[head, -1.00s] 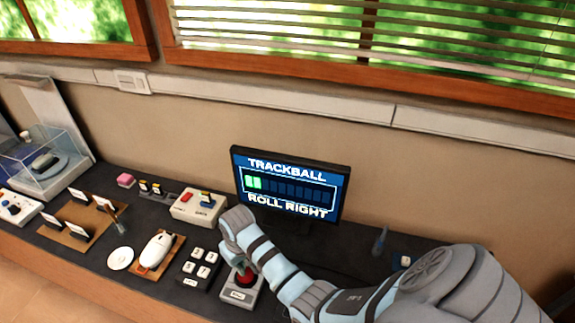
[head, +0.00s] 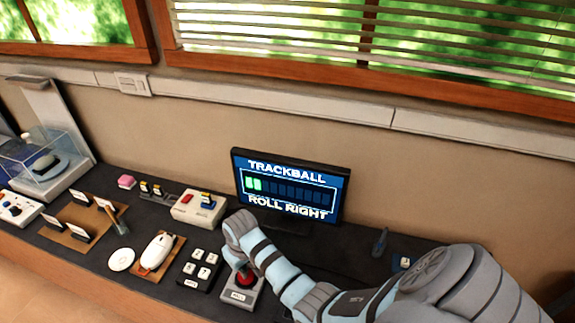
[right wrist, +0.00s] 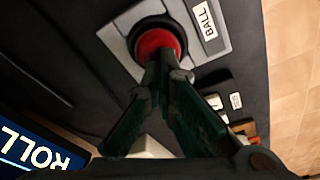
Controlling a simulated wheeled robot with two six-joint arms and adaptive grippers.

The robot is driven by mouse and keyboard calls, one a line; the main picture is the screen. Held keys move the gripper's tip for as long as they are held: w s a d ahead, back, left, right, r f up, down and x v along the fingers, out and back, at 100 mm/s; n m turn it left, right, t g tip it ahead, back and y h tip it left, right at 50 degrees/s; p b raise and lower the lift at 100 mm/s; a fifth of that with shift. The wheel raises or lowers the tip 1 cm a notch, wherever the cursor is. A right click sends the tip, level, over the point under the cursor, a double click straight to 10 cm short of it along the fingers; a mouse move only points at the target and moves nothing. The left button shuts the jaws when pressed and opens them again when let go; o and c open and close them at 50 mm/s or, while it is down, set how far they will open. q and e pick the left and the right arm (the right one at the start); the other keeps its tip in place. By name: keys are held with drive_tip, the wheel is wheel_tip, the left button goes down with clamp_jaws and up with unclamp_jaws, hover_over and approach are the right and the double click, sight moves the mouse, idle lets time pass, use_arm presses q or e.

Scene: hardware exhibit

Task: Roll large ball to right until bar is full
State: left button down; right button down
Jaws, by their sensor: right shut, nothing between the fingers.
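The large red ball (head: 246,277) sits in its grey base (head: 238,298) on the dark counter, partly hidden by my right wrist in the head view. The ball also shows in the right wrist view (right wrist: 157,43), in a black ring beside a "BALL" label. My right gripper (right wrist: 162,68) is shut and empty, its fingertips at the ball's edge and seeming to touch it. The screen (head: 290,187) reads "TRACKBALL" and "ROLL RIGHT", with a bar (head: 288,190) lit green only at its left end. My left gripper is not in view.
Left of the ball base are a block of white keys (head: 201,268), a white mouse (head: 156,251) on a brown board and a white disc (head: 121,259). A beige box (head: 198,209) with coloured switches stands behind. The wall closes off the back.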

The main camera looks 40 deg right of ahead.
drive_tip(key=shift+s+d+f, duration=0.1)
drive_tip(key=shift+s+d, duration=0.1)
drive_tip(key=shift+s, duration=0.05)
drive_tip(key=shift+s+d, duration=0.1)
drive_tip(key=shift+s, duration=0.15)
drive_tip(key=shift+s+d+f, duration=0.1)
drive_tip(key=shift+s+d, duration=0.05)
drive_tip(key=shift+s, duration=0.05)
drive_tip(key=shift+r, duration=0.7)
drive_tip(key=shift+w, duration=0.1)
drive_tip(key=shift+w+a+b, duration=0.35)
drive_tip(key=shift+w+a, duration=0.25)
drive_tip(key=shift+w, duration=0.3)
